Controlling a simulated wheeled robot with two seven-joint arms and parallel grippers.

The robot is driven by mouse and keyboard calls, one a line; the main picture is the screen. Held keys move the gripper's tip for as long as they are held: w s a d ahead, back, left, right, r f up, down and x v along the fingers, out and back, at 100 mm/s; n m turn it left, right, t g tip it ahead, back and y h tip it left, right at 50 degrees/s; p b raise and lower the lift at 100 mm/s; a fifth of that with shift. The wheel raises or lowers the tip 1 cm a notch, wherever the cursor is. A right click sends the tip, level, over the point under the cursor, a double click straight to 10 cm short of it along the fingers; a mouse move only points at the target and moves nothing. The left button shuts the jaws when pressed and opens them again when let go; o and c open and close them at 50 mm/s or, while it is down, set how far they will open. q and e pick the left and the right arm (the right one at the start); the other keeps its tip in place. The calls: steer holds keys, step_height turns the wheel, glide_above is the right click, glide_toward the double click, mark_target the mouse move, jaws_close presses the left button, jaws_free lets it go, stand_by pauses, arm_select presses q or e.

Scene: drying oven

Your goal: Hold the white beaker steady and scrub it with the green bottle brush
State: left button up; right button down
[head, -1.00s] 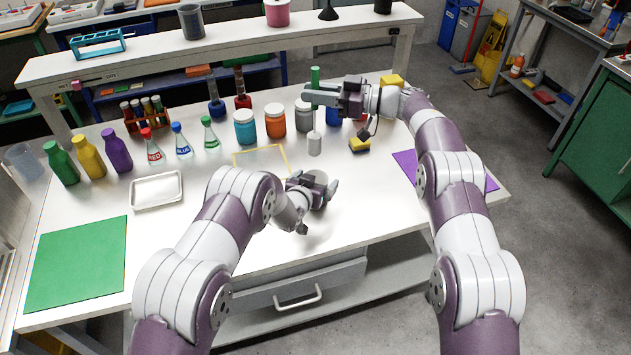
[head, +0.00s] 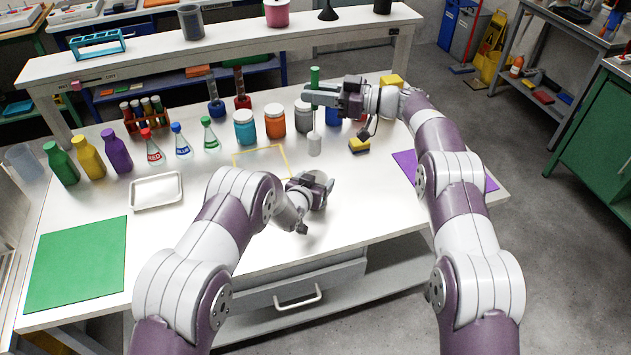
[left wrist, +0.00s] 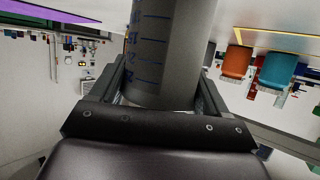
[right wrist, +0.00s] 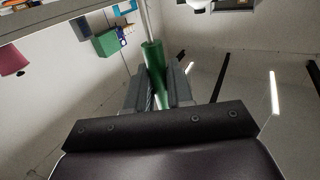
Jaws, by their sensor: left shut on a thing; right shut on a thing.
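The beaker (left wrist: 168,50), grey-white with blue marks, is between the fingers of my left gripper (left wrist: 162,88) in the left wrist view. In the head view my left gripper (head: 318,186) is low over the front middle of the table, shut on the beaker, which it mostly hides. My right gripper (head: 316,92) is higher and farther back, shut on the green handle (head: 314,76) of the bottle brush. The handle (right wrist: 154,72) is also between the fingers in the right wrist view. The brush's pale head (head: 314,144) hangs down, apart from the left gripper.
A yellow frame outline (head: 262,160) lies just left of the brush. Lidded jars (head: 275,120), flasks (head: 182,143) and a tube rack (head: 145,114) stand behind it. A white tray (head: 157,191) and green mat (head: 80,262) lie left.

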mark_target(316, 109)
steer(key=s+a+r+m+t+h, duration=0.1)
steer(key=s+a+r+m+t, duration=0.15)
steer(key=a+r, duration=0.35)
steer(key=d+f+m+t+h, duration=0.2)
steer(key=f+t, duration=0.1)
steer(key=w+d+f+m+t+h, duration=0.1)
steer(key=d+f+m+t+h, duration=0.1)
steer(key=f, duration=0.1)
steer(key=w+d+f+m+t+h, duration=0.1)
steer(key=d+f+m+t+h, duration=0.1)
steer(key=f+t+h, duration=0.1)
steer(key=shift+f+m+t, duration=0.25)
steer(key=shift+f+t, duration=0.1)
steer(key=shift+w+f, duration=0.15)
steer(key=shift+f, duration=6.3)
steer(key=shift+f, duration=0.85)
steer(key=shift+a, duration=0.1)
